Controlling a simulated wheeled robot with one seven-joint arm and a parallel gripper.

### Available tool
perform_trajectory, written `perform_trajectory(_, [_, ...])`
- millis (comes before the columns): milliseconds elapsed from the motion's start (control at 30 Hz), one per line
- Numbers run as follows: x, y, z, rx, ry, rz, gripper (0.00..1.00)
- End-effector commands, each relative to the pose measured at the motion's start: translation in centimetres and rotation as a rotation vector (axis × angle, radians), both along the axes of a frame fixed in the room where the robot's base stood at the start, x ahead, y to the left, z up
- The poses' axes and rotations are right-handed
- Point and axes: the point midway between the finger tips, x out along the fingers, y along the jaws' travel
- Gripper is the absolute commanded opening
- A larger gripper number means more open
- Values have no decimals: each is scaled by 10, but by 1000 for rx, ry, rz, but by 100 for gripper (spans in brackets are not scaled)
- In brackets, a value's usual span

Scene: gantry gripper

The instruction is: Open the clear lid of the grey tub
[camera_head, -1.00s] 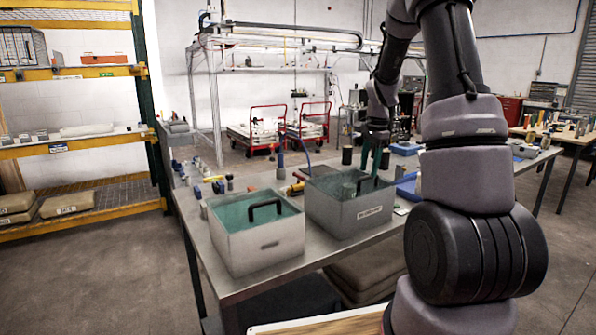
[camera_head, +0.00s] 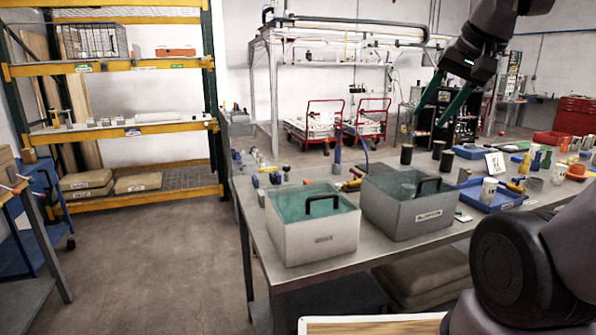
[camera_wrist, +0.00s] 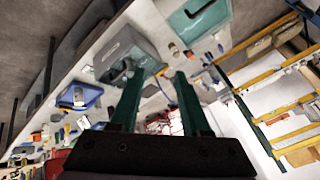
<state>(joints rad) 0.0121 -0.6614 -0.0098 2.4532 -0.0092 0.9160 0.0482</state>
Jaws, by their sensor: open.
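The grey tub (camera_head: 412,219) with a label on its front stands on the metal bench. My gripper (camera_head: 427,122) has green fingers spread apart and empty, raised above and behind the tub. In the wrist view my gripper (camera_wrist: 158,75) is open, with the grey tub (camera_wrist: 118,45) beyond the left finger.
A paler tub (camera_head: 322,244) with a similar teal lid and black handle stands close on the left. Dark cylinders (camera_head: 407,154) and small tools stand behind. A shelf rack (camera_head: 215,100) is at the left.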

Motion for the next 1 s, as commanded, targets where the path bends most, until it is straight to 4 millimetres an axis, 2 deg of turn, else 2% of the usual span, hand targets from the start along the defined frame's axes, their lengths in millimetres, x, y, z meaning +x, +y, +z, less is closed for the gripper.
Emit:
perform_trajectory(100, [-18, 5, 1, -19, -37, 42, 47])
perform_trajectory(167, [-22, 7, 1, -24, -45, 52, 24])
perform_trajectory(200, [-23, 7, 0, -25, -48, 57, 8])
perform_trajectory(233, [-24, 7, 0, -27, -49, 58, 0])
perform_trajectory(367, [-23, 7, 0, -24, -46, 53, 0])
perform_trajectory(467, [-14, 4, 0, 12, -22, -10, 0])
perform_trajectory(567, [8, -5, -3, 105, 39, -177, 0])
perform_trajectory(767, [75, -40, -22, 386, 210, -729, 0])
perform_trajectory(867, [109, -63, -40, 524, 286, -1028, 0])
perform_trajectory(1000, [150, -101, -74, 705, 375, -1454, 0])
